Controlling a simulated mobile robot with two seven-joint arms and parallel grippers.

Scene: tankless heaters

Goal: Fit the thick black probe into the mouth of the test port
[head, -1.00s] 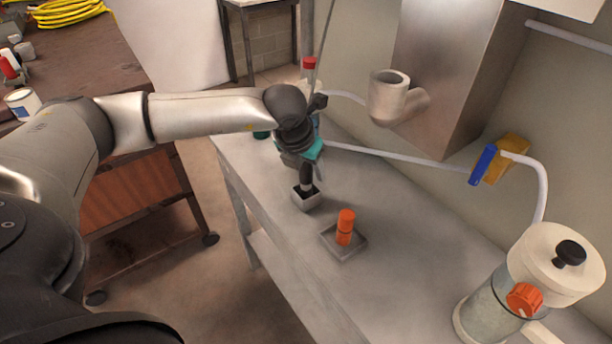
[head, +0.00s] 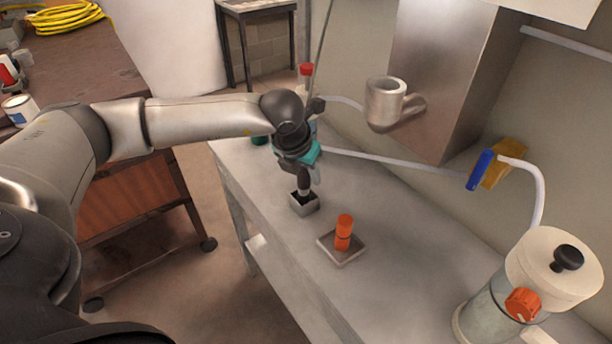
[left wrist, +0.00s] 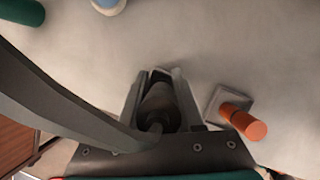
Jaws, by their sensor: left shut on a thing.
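My left gripper (head: 305,185) points down over a small square metal holder (head: 305,206) on the bench. It is shut on the thick black probe (left wrist: 160,103), a dark cylinder between the fingers in the left wrist view. The probe's lower end is at the holder's opening; I cannot tell whether it is still inside. The test port (head: 386,100) looks to be the metal pipe elbow on the wall unit, its round mouth facing up, right of and above the gripper. My right gripper is not in view.
An orange plug (head: 343,232) stands on a square plate (head: 345,252) close to the holder. A white-lidded canister (head: 550,265) is at front right. A pale hose (head: 395,158) runs along the wall to a blue-handled valve (head: 481,170). Bare bench lies between.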

